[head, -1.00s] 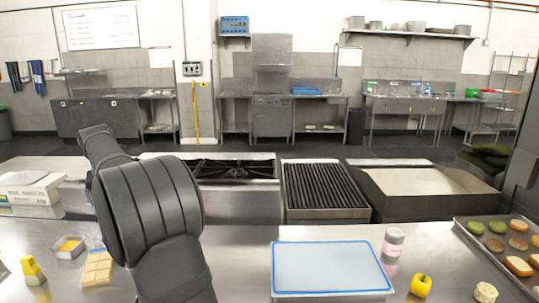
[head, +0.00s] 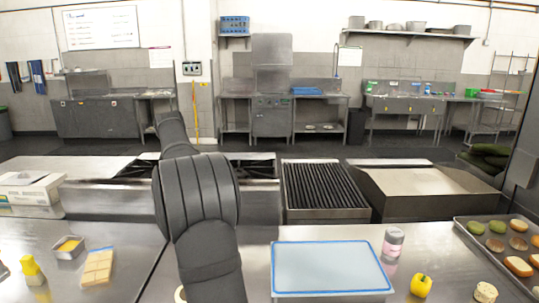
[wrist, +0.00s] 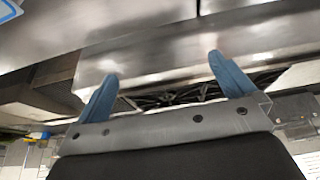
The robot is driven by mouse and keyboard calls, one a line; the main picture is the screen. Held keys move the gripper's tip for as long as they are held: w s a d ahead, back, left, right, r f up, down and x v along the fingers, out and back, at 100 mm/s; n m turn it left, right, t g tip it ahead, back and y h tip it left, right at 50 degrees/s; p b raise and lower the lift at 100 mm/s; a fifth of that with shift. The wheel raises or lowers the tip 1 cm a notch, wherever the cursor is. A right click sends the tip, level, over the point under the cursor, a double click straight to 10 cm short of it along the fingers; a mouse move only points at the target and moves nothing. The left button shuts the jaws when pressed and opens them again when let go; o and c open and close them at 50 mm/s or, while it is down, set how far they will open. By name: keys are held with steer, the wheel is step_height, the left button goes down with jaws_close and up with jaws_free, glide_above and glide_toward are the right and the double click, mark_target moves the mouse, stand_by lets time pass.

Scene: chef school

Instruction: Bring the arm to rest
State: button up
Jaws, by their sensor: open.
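My arm rises from the lower middle of the head view and reaches forward over the counter toward the stove; its end is hidden behind my own arm link there. In the wrist view my gripper (wrist: 168,78) shows two blue fingers spread wide apart, with nothing between them. The stove's dark burner grates (wrist: 185,95) and steel surfaces lie beyond the fingers. The fingers touch nothing that I can see.
A blue-edged white board (head: 330,268), a pink-labelled jar (head: 392,242) and a yellow pepper (head: 421,285) stand on the right counter. A tray of buns (head: 470,226) is at far right. A small bowl (head: 68,247), cheese slices (head: 98,267) and a yellow bottle (head: 32,270) are left.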

steer(key=w+d+m, duration=0.1)
steer(key=w+d, duration=0.2)
steer(key=d, duration=0.4)
steer(key=shift+w+d+m+h, duration=0.3)
steer(key=shift+d+m, duration=0.1)
